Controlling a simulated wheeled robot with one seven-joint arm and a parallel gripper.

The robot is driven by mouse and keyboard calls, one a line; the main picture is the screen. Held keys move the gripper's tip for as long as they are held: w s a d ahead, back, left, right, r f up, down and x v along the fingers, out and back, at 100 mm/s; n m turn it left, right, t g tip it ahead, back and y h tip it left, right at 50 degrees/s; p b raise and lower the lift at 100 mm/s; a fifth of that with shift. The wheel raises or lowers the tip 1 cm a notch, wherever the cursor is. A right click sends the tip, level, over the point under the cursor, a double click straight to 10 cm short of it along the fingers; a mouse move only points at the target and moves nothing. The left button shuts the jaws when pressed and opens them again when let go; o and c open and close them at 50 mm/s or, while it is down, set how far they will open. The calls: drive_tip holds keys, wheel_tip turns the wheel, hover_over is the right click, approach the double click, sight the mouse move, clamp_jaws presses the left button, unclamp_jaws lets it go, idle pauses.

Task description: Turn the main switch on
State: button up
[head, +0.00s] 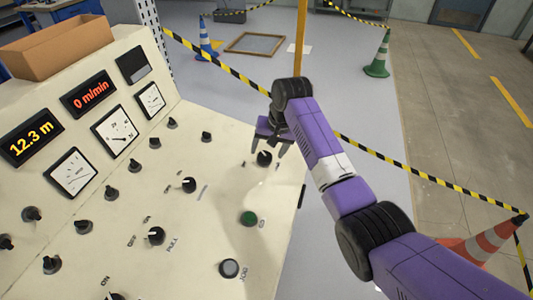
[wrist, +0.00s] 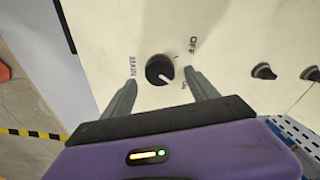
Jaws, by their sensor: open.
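The main switch (wrist: 159,69) is a round black knob on the cream panel. In the wrist view the word MAIN is on its left, OFF at its upper right and ON at its lower right. Its white pointer slants down and right, roughly toward ON. It also shows in the head view (head: 264,158) near the panel's far right edge. My gripper (wrist: 160,88) is open, with one finger on each side of the knob in the wrist view. In the head view my gripper (head: 268,149) is over the knob. I cannot tell whether the fingers touch it.
A green button (head: 248,218), a grey button (head: 230,268) and several other knobs (head: 188,185) share the panel. Displays and gauges (head: 115,131) stand behind them. Striped tape (head: 400,160) runs past the panel's right side.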

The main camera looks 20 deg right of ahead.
drive_tip(key=v, duration=0.5)
drive_tip(key=shift+w, duration=0.1)
idle(0.3)
